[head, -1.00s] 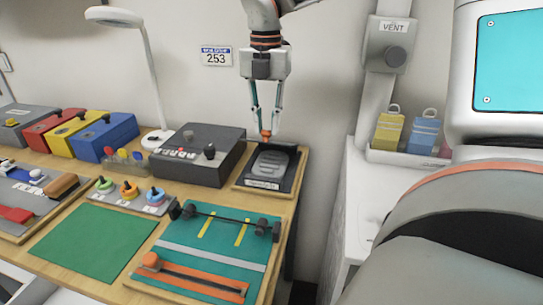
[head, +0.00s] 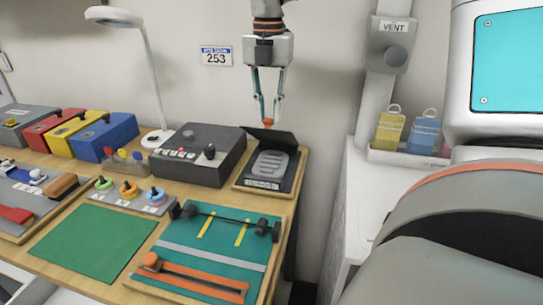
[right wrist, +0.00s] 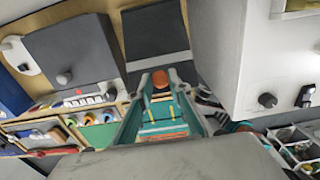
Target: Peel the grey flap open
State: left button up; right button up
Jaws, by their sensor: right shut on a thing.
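The grey flap (head: 272,137) shows as a dark sheet raised at the back of a black tray (head: 246,182). A ribbed grey pad (head: 270,164) lies in the tray. An orange tab (head: 267,122) sits at the flap's upper edge. My right gripper (head: 267,117) points down and is shut on the orange tab. In the right wrist view the orange tab (right wrist: 160,80) is between my fingers, and a dark panel with a lighter strip fills the space beyond. My left gripper is not in view.
A dark control box (head: 200,155) with knobs stands left of the tray. A teal board (head: 210,240) with dark and orange fittings lies in front. A white cabinet (head: 350,210) is to the right across a gap. The wall is close behind.

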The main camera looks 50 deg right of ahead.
jog(key=shift+w+d, duration=0.1)
jog(key=shift+d, duration=0.1)
jog(key=shift+w+d+r, duration=0.25)
jog(key=shift+d+r, duration=0.3)
jog(key=shift+w+d+r, duration=0.2)
jog(key=shift+d+r, duration=0.15)
jog(key=shift+d, duration=0.05)
jog(key=o, duration=0.9)
jog(key=shift+o, duration=0.2)
